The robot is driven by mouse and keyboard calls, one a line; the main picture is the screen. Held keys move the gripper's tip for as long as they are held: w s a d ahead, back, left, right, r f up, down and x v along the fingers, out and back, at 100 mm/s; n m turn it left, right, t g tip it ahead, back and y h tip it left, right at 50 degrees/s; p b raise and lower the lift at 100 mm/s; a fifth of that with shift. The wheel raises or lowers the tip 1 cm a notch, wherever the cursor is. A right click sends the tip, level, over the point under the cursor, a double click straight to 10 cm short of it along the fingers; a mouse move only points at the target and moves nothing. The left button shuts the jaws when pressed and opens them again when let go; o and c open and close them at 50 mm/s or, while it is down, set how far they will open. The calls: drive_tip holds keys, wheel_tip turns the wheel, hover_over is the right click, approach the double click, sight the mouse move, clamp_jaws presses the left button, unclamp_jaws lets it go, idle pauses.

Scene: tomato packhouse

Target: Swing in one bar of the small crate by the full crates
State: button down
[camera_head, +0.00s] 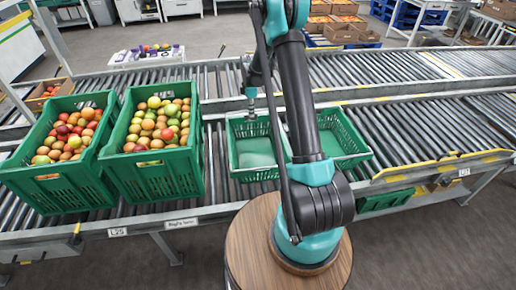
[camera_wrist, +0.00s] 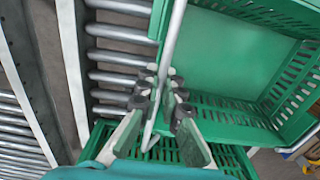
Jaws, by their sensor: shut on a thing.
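The small green crate (camera_head: 233,165) stands on the roller conveyor, right of two full green crates (camera_head: 186,168) (camera_head: 60,190) of red, orange and green tomatoes. In the wrist view my gripper (camera_wrist: 163,95) is shut on a grey metal bar (camera_wrist: 176,35). The bar runs along the edge of a green crate (camera_wrist: 240,100) and bends at its lower end.
The conveyor rollers (camera_head: 400,125) farther right are clear. A second conveyor line (camera_head: 345,68) runs behind, with a white tray of small items (camera_head: 145,57) beyond it.

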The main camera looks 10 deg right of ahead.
drive_tip(key=shift+s+r, duration=0.1)
drive_tip(key=shift+s, duration=0.1)
drive_tip(key=shift+s+r, duration=0.1)
drive_tip(key=shift+s, duration=0.2)
idle(0.5)
drive_tip(key=shift+s+r, duration=0.15)
drive_tip(key=shift+s, duration=0.2)
drive_tip(key=c, duration=1.5)
unclamp_jaws()
drive_tip(key=shift+c, duration=0.2)
wheel_tip(320, 180, up, 6)
